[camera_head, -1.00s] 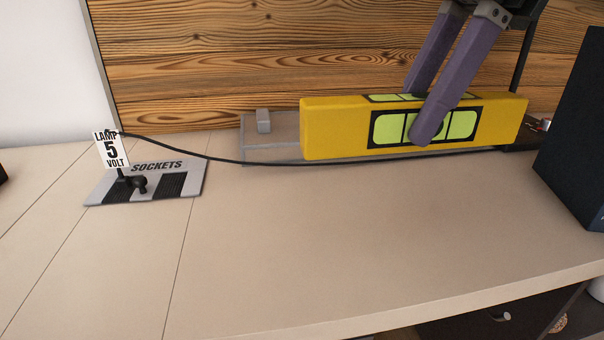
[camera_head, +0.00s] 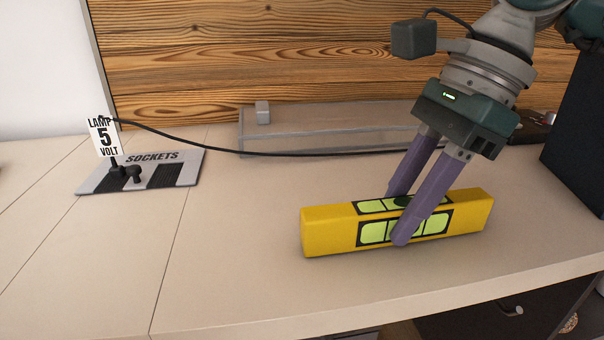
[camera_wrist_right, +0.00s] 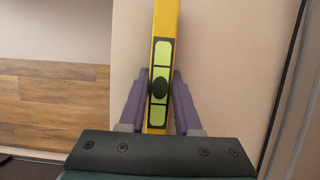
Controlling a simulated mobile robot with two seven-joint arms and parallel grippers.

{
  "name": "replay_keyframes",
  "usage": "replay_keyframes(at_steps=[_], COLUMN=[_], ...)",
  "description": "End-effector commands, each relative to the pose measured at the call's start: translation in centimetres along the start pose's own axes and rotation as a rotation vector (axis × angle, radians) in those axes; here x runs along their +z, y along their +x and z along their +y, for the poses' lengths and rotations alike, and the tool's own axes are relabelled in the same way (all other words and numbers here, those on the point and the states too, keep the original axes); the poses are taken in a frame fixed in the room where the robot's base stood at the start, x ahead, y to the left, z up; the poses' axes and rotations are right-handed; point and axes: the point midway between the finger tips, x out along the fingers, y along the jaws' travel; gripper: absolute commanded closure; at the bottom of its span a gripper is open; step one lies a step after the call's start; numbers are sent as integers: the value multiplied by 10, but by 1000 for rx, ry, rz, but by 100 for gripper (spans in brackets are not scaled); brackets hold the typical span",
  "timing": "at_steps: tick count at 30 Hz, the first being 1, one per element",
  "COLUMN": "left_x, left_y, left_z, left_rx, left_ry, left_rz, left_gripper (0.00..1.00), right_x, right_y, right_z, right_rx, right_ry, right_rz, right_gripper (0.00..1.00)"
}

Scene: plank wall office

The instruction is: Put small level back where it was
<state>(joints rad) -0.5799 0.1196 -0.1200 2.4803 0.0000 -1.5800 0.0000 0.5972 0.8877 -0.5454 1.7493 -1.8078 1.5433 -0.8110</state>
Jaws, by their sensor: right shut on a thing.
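The small level (camera_head: 330,232) is a yellow bar with green vial windows. In the head view it is at the front right of the desk, its long side facing me, its right end slightly higher in the picture. I cannot tell whether it touches the desk. My right gripper (camera_head: 400,218) is shut on its middle, one purple finger in front and one behind. In the right wrist view the level (camera_wrist_right: 166,20) runs lengthwise between the two fingers (camera_wrist_right: 159,92). My left gripper is not in view.
A grey translucent tray (camera_head: 330,128) lies along the plank wall, with a black cable crossing in front. A sockets plate (camera_head: 140,172) with a lamp sign (camera_head: 104,138) is at left. A dark box (camera_head: 575,150) stands at right. The desk's middle and front left are clear.

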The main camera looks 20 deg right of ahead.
Motion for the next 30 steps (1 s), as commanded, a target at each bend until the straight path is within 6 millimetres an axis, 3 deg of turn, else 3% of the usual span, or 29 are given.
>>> replay_keyframes(at_steps=[3,4,12,22,30], left_x=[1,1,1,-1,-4], left_y=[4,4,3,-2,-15], left_z=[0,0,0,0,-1], left_rx=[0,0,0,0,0], left_ry=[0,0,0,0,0], left_rz=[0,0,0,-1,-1], left_gripper=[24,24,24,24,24], right_x=[-2,-2,-1,1,1], right_y=[4,4,2,-5,-61], right_z=[0,0,0,0,-1], right_rx=[0,0,0,-1,-6], right_ry=[0,0,0,0,0], right_rz=[0,0,0,1,3], right_gripper=[100,67,38,38,38])
